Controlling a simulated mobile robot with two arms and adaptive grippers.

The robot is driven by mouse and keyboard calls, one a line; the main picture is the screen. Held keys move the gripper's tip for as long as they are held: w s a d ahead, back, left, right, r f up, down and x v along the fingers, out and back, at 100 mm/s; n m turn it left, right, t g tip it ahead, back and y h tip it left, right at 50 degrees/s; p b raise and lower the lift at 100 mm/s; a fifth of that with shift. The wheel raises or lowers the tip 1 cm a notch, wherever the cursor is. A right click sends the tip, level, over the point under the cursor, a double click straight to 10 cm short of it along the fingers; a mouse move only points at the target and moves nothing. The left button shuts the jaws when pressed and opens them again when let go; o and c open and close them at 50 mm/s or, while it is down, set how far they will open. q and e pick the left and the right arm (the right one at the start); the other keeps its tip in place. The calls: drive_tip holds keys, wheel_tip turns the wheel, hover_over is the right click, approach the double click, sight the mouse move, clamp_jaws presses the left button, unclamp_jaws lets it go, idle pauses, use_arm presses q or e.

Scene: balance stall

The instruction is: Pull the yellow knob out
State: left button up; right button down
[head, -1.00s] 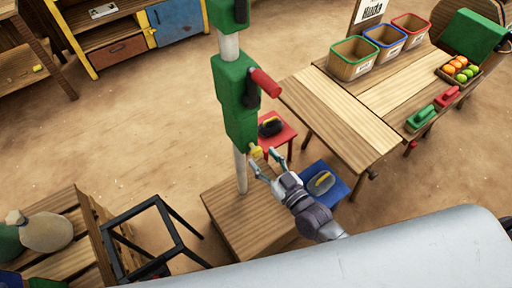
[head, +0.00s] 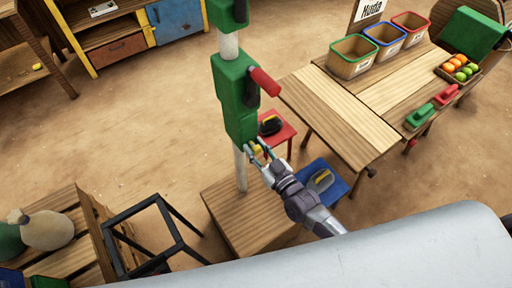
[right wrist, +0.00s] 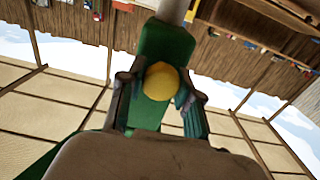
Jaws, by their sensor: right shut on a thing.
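The yellow knob (head: 256,149) sticks out low on the green housing (head: 240,125) of the upright post. It also shows large in the right wrist view (right wrist: 161,82), between the two fingers. My right gripper (head: 258,153) is shut on the yellow knob, with one finger on each side of it. The fingers hide part of the knob in the head view. My left gripper is not in view.
A red handle (head: 264,82) juts from the housing above the knob. The post (head: 240,168) stands on a wooden box (head: 240,215). Red (head: 285,139) and blue (head: 333,186) stands are close by. A wooden table (head: 345,125) with bins is at right.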

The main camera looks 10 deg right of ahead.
sight(258, 151)
drive_tip(key=p+v, duration=0.1)
drive_tip(key=v, duration=0.2)
drive_tip(key=shift+s+d, duration=0.1)
drive_tip(key=shift+s, duration=0.05)
drive_tip(key=shift+f, duration=0.1)
drive_tip(key=c, duration=1.1)
unclamp_jaws()
drive_tip(key=o, duration=0.3)
drive_tip(key=shift+s, duration=0.1)
